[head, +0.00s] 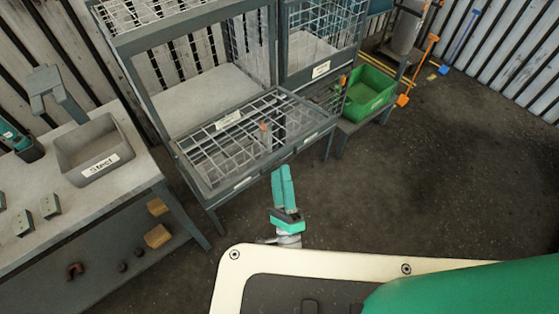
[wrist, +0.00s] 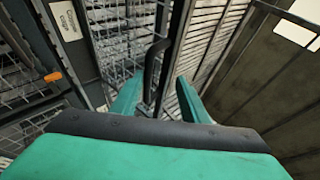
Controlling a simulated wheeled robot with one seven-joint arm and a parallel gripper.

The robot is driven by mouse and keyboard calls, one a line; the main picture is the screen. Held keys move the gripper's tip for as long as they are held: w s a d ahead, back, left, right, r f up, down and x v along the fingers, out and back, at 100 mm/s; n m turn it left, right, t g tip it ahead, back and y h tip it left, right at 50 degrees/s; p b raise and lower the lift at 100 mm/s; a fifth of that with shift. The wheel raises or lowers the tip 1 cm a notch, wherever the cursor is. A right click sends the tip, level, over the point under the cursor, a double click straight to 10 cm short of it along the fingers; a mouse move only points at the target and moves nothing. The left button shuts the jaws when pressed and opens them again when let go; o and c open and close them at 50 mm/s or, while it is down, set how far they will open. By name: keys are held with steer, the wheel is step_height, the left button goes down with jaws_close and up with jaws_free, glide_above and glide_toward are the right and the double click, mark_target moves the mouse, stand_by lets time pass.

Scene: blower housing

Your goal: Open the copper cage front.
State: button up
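A grey metal cage stands at the middle left of the head view. At its lower part is a wire mesh panel (head: 205,160) with a white label too small to read. I cannot tell how far this panel is swung. In the wrist view a white label (wrist: 66,20) seems to read "Copper cage". A dark bar handle (wrist: 154,66) stands in front of the mesh there, ahead of my fingers. My gripper (head: 282,172) is just in front of the cage's lower edge. In the wrist view my gripper (wrist: 158,98) has its fingers apart, with nothing visibly held.
A second mesh cage (head: 325,30) adjoins on the right. A green bin (head: 368,92) sits on a low stand beside it. A workbench with a grey "Steel" tray (head: 95,145) stands left. The dark floor (head: 440,170) on the right is clear.

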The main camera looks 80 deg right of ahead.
steer(key=shift+v, duration=2.75)
steer(key=shift+s+a+r, duration=0.1)
